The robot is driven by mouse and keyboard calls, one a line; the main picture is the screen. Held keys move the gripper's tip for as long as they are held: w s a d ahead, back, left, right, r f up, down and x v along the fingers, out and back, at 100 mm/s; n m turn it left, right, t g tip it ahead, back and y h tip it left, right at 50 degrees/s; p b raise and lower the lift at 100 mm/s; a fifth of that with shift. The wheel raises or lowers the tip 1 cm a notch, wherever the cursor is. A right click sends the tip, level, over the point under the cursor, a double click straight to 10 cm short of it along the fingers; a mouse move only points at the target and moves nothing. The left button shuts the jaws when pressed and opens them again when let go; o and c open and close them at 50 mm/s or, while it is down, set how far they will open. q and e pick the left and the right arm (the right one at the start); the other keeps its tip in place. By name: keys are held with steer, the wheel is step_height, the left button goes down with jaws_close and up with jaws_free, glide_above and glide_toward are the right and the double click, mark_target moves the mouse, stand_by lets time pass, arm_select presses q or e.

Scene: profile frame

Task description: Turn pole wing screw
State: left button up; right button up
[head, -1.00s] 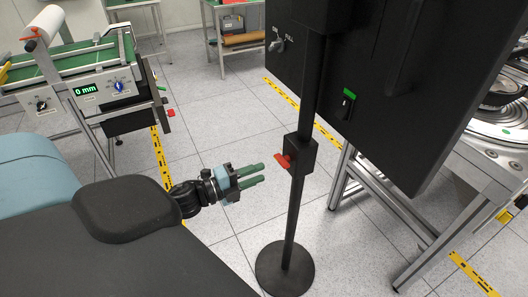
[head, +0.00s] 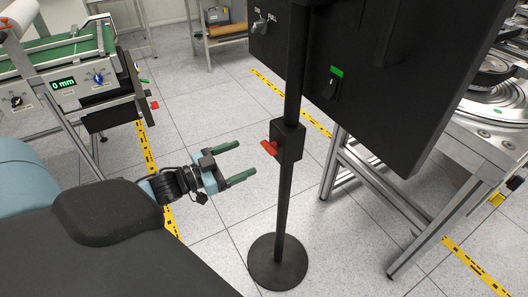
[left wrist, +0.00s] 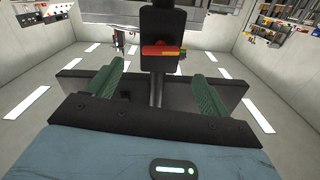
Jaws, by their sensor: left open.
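The red wing screw (head: 269,148) sticks out of the left side of a black clamp block (head: 288,142) on the black pole (head: 285,205). The pole stands upright on a round black base (head: 277,262). My left gripper (head: 240,162) is open and empty, to the left of the screw, with a gap between the green fingertips and it. In the left wrist view the wing screw (left wrist: 163,51) lies roughly level, ahead of and between the two fingers (left wrist: 160,85). My right gripper is not in view.
A large black panel (head: 385,85) with a switch hangs to the right of the pole. A metal-framed table (head: 440,215) stands at right. A conveyor machine (head: 75,80) with a green display stands at left. The tiled floor around the pole base is clear.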

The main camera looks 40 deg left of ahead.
mark_target(265, 149)
arm_select(q)
steer(key=n, duration=0.2)
steer(key=shift+n, duration=0.3)
steer(key=shift+w, duration=0.1)
steer(key=shift+x, duration=3.85)
steer(key=shift+f, duration=0.1)
steer(key=c, duration=1)
steer(key=shift+m, duration=0.5)
